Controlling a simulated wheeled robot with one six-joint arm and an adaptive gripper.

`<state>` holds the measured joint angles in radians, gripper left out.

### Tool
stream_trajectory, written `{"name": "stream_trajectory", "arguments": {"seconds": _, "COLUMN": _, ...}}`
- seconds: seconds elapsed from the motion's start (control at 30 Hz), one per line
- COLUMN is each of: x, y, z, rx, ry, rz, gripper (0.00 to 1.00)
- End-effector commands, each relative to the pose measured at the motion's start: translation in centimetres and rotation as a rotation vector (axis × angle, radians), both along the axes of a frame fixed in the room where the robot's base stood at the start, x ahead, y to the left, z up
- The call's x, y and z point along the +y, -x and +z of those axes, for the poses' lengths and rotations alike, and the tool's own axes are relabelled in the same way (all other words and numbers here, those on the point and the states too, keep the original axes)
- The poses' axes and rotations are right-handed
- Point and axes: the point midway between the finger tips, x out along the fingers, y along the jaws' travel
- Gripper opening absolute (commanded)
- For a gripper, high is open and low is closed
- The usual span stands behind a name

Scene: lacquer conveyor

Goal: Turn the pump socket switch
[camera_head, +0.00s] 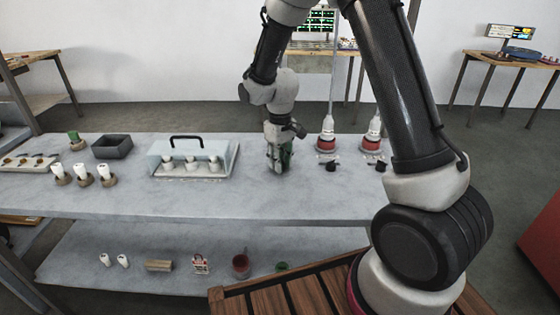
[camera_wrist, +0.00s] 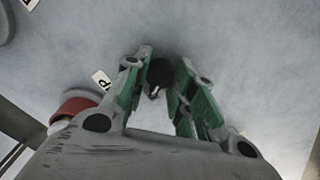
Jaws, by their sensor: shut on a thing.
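My gripper (camera_head: 280,166) points down at the grey tabletop, to the left of two red-based devices in the head view. In the wrist view, the green-padded fingers of my gripper (camera_wrist: 161,92) are closed around a small black knob (camera_wrist: 159,72) with a pale mark. The gripper hides this knob in the head view. I cannot read which switch is the pump socket's.
The left red-based device (camera_head: 327,143) and the right one (camera_head: 372,142) stand close to the right of my gripper. A clear-lidded case (camera_head: 229,162) with a black handle stands to its left. A dark tray (camera_head: 112,147) and white-topped items are farther left.

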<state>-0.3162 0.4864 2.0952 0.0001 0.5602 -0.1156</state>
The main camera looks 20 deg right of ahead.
Motion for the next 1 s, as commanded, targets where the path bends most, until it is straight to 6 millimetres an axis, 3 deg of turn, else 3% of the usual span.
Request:
{"name": "stream_trajectory", "arguments": {"seconds": 0.63, "x": 0.01, "y": -0.06, "z": 0.05, "rx": -0.002, "ry": 0.0, "rz": 0.057, "gripper": 0.02}}
{"name": "stream_trajectory", "arguments": {"seconds": 0.67, "x": 0.01, "y": -0.06, "z": 0.05, "rx": -0.002, "ry": 0.0, "rz": 0.057, "gripper": 0.28}}
{"name": "stream_trajectory", "arguments": {"seconds": 0.77, "x": 0.01, "y": -0.06, "z": 0.05, "rx": -0.001, "ry": 0.0, "rz": 0.056, "gripper": 0.46}}
{"name": "stream_trajectory", "arguments": {"seconds": 1.0, "x": 0.0, "y": -0.02, "z": 0.02, "rx": -0.001, "ry": 0.0, "rz": 0.055, "gripper": 0.49}}
